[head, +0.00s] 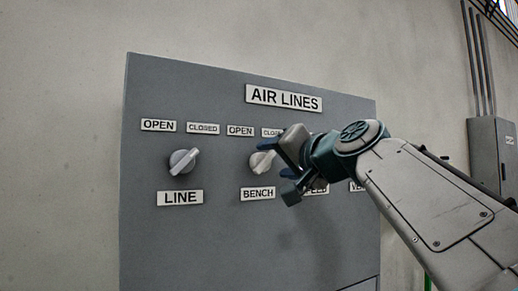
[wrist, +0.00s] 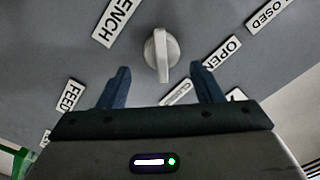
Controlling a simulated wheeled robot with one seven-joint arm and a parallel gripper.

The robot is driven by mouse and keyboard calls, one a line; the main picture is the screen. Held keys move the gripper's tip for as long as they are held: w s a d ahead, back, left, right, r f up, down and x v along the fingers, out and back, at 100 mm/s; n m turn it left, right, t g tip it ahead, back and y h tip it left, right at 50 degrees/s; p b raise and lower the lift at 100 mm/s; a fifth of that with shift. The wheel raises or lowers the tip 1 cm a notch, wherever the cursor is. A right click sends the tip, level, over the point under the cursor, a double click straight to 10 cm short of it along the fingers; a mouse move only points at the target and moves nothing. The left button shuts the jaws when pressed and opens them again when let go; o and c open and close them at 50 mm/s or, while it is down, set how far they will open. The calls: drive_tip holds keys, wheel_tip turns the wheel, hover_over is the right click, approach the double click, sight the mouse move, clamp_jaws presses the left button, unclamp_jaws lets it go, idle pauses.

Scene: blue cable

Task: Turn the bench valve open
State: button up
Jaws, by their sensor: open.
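The bench valve is a light grey round knob with a raised ridge, on the grey panel above the BENCH label (head: 257,194). In the head view the bench knob (head: 261,162) is partly hidden by my gripper (head: 288,167). In the wrist view the knob (wrist: 161,55) shows whole. Its ridge runs nearly up and down in that picture, its lower end toward the partly hidden CLOSED label (wrist: 176,94); the OPEN label (wrist: 222,53) is to the right. My gripper (wrist: 160,70) is open, its dark blue fingers apart from the knob, one toward each side.
The line knob (head: 184,161) is left of the bench knob, its ridge tilted toward upper right. The FEED knob is hidden behind my gripper; its label (wrist: 70,95) shows in the wrist view. A grey wall box (head: 490,155) with conduits is at right.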

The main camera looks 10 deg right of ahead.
sight(262, 163)
drive_tip(key=shift+w+a+r, duration=0.1)
drive_tip(key=shift+w+a, duration=0.65)
drive_tip(key=shift+w, duration=0.2)
drive_tip(key=shift+w+d, duration=0.25)
drive_tip(key=shift+a, duration=0.1)
drive_tip(key=c, duration=1)
